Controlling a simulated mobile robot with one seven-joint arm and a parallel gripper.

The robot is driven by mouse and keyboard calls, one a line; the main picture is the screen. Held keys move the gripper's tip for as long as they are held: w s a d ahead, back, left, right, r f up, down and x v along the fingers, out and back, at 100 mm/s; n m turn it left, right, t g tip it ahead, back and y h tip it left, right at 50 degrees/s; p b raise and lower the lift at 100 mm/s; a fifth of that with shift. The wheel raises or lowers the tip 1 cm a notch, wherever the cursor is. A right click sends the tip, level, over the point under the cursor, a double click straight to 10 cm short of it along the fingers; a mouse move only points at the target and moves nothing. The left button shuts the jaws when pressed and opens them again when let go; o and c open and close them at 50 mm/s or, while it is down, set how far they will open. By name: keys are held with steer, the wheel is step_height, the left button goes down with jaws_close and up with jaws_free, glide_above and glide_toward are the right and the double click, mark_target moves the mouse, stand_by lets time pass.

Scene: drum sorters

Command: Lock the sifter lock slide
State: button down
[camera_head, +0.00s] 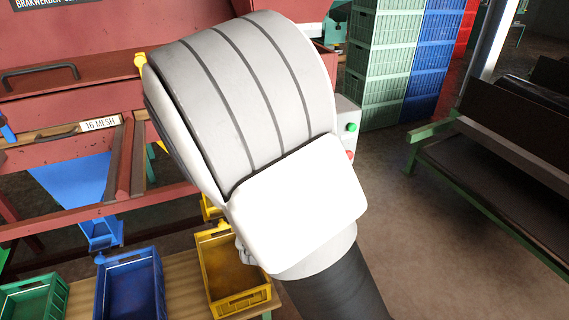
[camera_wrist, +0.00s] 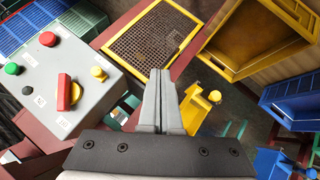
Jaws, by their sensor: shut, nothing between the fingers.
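My gripper (camera_wrist: 160,76) is shut and empty in the wrist view, its fingertips just in front of the lower end of a yellow-framed mesh screen (camera_wrist: 183,12). Whether the fingers touch anything cannot be told. In the head view my arm hides the gripper. I cannot tell for sure which part is the sifter lock slide. A yellow knob (camera_head: 140,60) sits on the red sifter frame (camera_head: 100,92) at the arm's left edge in the head view. The wrist view shows a yellow ball (camera_wrist: 214,96) by a yellow chute, right of the fingers.
A grey control box (camera_wrist: 52,72) with a red switch and several buttons stands left of the fingers. Yellow (camera_head: 230,300), blue (camera_head: 132,297) and green (camera_head: 30,300) bins stand on a wooden bench below. Stacked crates (camera_head: 372,70) stand behind; a dark conveyor (camera_head: 490,165) is right.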

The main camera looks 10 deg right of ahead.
steer(key=n+t+h+b, duration=0.1)
steer(key=n+t, duration=0.2)
steer(key=n+t+h+b, duration=0.1)
steer(key=n+t, duration=0.1)
steer(key=n, duration=0.1)
steer(key=n+t+h+b, duration=0.1)
steer(key=n+t+b, duration=0.1)
steer(key=n+t, duration=0.1)
steer(key=shift+w+f+t+h, duration=0.1)
steer(key=shift+w+t+h, duration=0.2)
steer(key=s+d+b+x, duration=0.1)
steer(key=d+b+x, duration=0.1)
steer(key=x, duration=1.1)
steer(key=shift+d, duration=0.3)
